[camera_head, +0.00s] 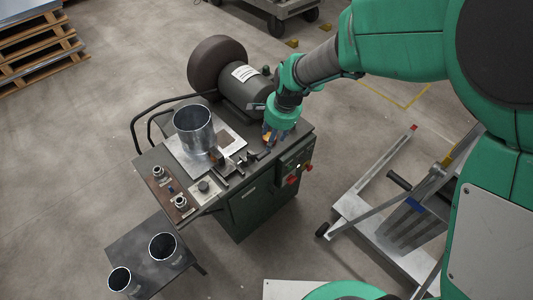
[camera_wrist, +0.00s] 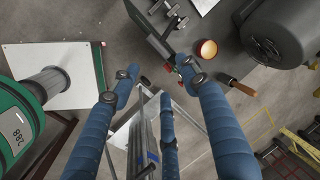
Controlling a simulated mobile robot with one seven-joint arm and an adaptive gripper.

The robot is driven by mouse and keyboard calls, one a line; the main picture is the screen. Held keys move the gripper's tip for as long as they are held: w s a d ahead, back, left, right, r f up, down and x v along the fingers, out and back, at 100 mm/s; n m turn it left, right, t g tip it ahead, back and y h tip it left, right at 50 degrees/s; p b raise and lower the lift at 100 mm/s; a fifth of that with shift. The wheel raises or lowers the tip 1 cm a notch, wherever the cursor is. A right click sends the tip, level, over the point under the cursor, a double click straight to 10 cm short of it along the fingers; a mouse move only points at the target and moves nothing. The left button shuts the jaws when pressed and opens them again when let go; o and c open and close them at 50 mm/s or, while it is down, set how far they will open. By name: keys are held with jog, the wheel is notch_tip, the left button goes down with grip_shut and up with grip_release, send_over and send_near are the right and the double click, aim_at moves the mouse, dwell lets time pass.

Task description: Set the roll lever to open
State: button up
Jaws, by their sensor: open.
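My gripper (camera_head: 277,132) is above the right end of a dark green bench machine (camera_head: 248,208) in the head view. In the wrist view my gripper (camera_wrist: 160,85) has its blue fingers spread apart with nothing between them. A wooden-handled piece (camera_wrist: 242,88) and a round orange-brown piece (camera_wrist: 206,49) lie beyond the right fingertip, apart from it. I cannot tell for sure which part is the roll lever or how it is set; the gripper partly hides that end of the machine in the head view.
A metal cylinder (camera_head: 193,128) stands on the machine top, with a dark motor (camera_head: 245,86) behind it. A low table (camera_head: 142,252) with two metal tubes is at the front left. A grey wheeled frame (camera_head: 378,225) stands on the right. Open floor lies between it and the machine.

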aim_at(267, 154)
jog(key=shift+f, duration=0.1)
jog(key=b+x, duration=0.2)
jog(key=x, duration=1.1)
jog(key=shift+f+b, duration=0.3)
jog(key=shift+b, duration=0.1)
grip_shut()
